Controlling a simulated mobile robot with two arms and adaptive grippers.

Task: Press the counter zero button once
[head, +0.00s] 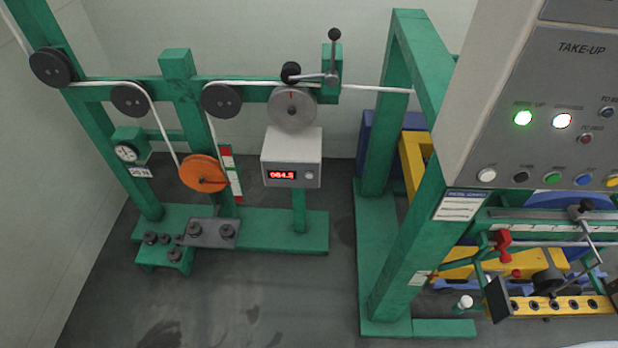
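The counter (291,158) is a white box on a green post, left of centre in the head view. Its front has a red lit display (281,175) that seems to read 664 and a last digit I cannot read surely. A small round pale button (309,175) sits right of the display and looks like the zero button. A grey measuring wheel (292,108) with a red mark stands just above the box. Neither of my grippers shows in the head view, and nothing touches the button.
A green frame with black pulleys (131,99), an orange pulley (203,173) and a white line surrounds the counter. A black-knobbed lever (334,57) rises above it. The grey TAKE-UP panel (545,110) fills the upper right. Floor in front is clear.

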